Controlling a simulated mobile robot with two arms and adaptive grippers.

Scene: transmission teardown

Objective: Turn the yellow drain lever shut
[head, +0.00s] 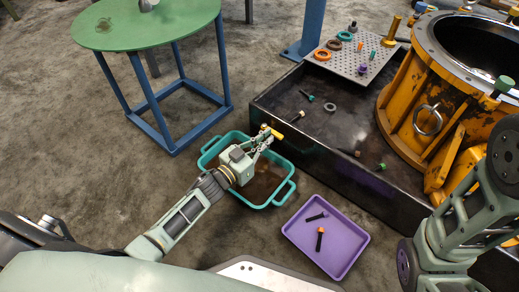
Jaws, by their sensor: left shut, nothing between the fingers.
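The yellow drain lever (277,134) is a small yellow piece at the side of the black tray, above the teal tub. My left gripper (268,134) is shut with its fingertips right beside the lever. I cannot tell whether they touch it. The gripper reaches over the teal tub (285,190), which holds dark brown liquid. The valve body behind the lever is hidden. My right arm comes in at the lower right, and its gripper is not visible.
The black tray (270,103) carries loose bolts, a perforated plate (352,62) with rings, and the orange housing (402,100). A purple tray (345,218) with two bolts lies on the floor. A green round table (150,30) stands at upper left. Floor left of the tub is clear.

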